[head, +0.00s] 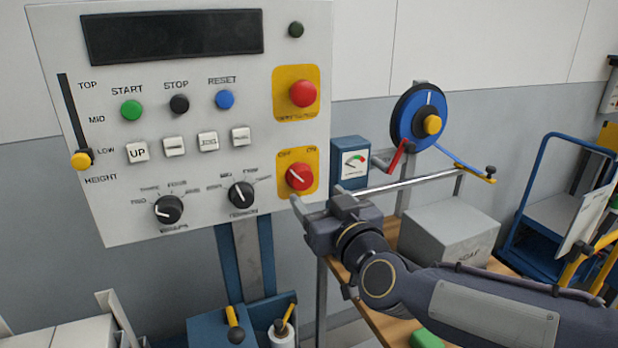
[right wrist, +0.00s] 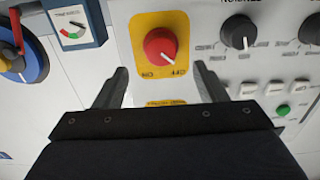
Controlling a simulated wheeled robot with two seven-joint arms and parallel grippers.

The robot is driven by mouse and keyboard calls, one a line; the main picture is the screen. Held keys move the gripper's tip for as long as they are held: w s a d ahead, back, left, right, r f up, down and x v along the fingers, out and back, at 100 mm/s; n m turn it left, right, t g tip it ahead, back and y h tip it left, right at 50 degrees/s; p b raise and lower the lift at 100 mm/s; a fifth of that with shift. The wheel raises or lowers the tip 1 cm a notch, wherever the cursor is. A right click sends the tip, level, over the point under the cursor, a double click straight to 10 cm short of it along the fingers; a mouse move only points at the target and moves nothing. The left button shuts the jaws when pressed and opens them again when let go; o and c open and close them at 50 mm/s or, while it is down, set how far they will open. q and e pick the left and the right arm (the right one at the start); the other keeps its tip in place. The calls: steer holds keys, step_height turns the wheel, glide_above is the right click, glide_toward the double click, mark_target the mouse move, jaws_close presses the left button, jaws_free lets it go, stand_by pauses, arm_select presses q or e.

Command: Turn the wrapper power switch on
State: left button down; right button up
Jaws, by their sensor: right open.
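The wrapper power switch is a red rotary knob (head: 299,177) on a yellow plate marked OFF and ON, at the lower right of the control panel (head: 200,60). Its white line points up-left, toward OFF. In the right wrist view the knob (right wrist: 160,47) appears upside down, with its line toward OFF. My right gripper (head: 320,198) is open and empty, just below and in front of the switch. In the right wrist view its fingers (right wrist: 161,75) stand apart on either side of the yellow plate, with no visible contact on the knob. My left gripper is out of view.
A red emergency button (head: 303,93) sits above the switch, and a black selector (head: 241,194) sits to its left. A blue gauge box (head: 350,162) and a reel (head: 418,118) stand to the right. A grey box (head: 450,232) rests on the wooden bench below.

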mark_target(304, 181)
steer(key=x, duration=0.7)
steer(key=shift+c, duration=0.4)
steer(key=c, duration=0.9)
